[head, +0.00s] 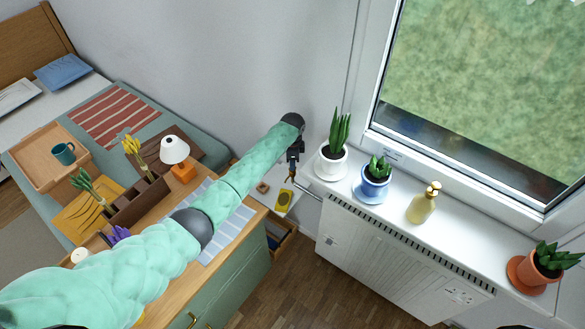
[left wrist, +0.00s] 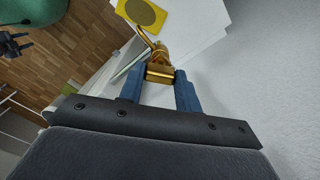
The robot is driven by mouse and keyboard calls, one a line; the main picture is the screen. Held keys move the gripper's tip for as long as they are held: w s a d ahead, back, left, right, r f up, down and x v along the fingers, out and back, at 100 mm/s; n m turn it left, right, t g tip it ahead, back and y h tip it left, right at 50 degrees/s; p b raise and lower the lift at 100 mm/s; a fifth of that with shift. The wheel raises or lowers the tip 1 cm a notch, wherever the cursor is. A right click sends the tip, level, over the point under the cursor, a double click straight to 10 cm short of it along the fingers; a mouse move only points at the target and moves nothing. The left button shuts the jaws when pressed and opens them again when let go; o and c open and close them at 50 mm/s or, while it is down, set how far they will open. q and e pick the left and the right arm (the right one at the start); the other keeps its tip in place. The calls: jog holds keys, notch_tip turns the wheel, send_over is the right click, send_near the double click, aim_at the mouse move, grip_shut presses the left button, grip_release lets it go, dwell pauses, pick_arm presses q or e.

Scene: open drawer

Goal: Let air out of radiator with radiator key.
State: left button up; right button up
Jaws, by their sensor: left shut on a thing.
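My left gripper (head: 292,174) reaches to the left end of the white radiator (head: 385,245) below the window sill. In the left wrist view, its two blue fingers (left wrist: 160,77) are shut on a brass radiator key (left wrist: 159,57). The key points away from the fingers, near a pale pipe or bar at the radiator's end. A small pipe (head: 308,191) shows beside the radiator in the head view. I cannot tell whether the key touches the radiator's valve. A dark green and black shape, possibly my right arm and gripper (left wrist: 18,46), shows at the left edge of the wrist view.
Potted plants (head: 333,160) (head: 374,183) and a yellow bottle (head: 424,203) stand on the sill close to my gripper. A yellow object (head: 285,199) lies on a white surface below it. An open drawer (head: 284,238) juts out beneath my arm.

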pick_arm(q)
jog(key=shift+r, duration=0.15)
jog(key=shift+r, duration=2.35)
